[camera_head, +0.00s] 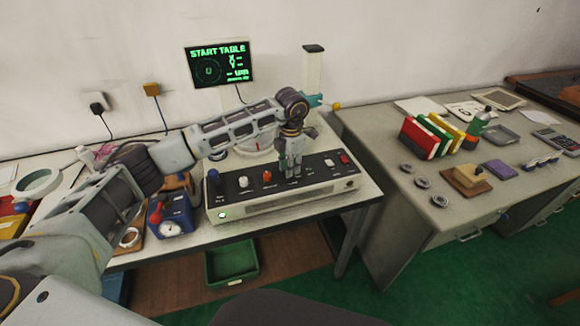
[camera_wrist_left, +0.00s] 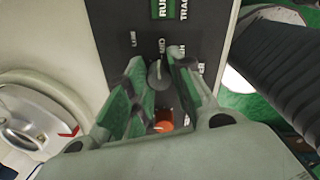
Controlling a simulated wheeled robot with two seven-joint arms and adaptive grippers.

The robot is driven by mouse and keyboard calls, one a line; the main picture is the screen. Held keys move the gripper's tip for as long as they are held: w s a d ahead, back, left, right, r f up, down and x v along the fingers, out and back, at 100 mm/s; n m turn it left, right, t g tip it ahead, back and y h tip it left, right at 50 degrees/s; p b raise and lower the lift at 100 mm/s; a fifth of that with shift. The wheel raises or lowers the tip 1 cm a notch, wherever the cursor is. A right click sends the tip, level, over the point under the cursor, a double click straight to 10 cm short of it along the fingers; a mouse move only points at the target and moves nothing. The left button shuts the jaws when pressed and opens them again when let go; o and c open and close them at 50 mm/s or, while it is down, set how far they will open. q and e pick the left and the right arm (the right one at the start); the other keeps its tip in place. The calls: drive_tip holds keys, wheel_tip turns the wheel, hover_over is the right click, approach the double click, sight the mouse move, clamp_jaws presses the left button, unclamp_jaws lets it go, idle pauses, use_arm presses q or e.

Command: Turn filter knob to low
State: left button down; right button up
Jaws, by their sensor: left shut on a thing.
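The control box (camera_head: 285,200) stands on the left table, with a row of coloured knobs on its dark sloping top. My left gripper (camera_head: 291,168) reaches down onto the right half of this panel and hides the knob beneath it. In the left wrist view, a grey knob (camera_wrist_left: 158,76) sits between the fingertips of my left gripper (camera_wrist_left: 160,68), which is shut on it. Printed labels, one reading MID, surround the knob on the black panel (camera_wrist_left: 118,35). I cannot tell which label the knob points to. My right gripper is not in view.
A lit screen (camera_head: 219,63) hangs behind. The right table (camera_head: 385,150) holds coloured binders and metal rings.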

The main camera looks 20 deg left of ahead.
use_arm(q)
drive_tip(key=shift+n, duration=2.3)
drive_tip(key=shift+r+n, duration=0.1)
drive_tip(key=shift+n, duration=0.8)
drive_tip(key=shift+w+n, duration=0.1)
drive_tip(key=shift+n, duration=0.3)
drive_tip(key=c, duration=1.7)
unclamp_jaws()
drive_tip(key=o, duration=0.5)
drive_tip(key=shift+c, duration=0.2)
drive_tip(key=shift+o, duration=0.2)
drive_tip(key=shift+r, duration=0.9)
wheel_tip(320, 180, up, 10)
drive_tip(key=shift+d, duration=0.2)
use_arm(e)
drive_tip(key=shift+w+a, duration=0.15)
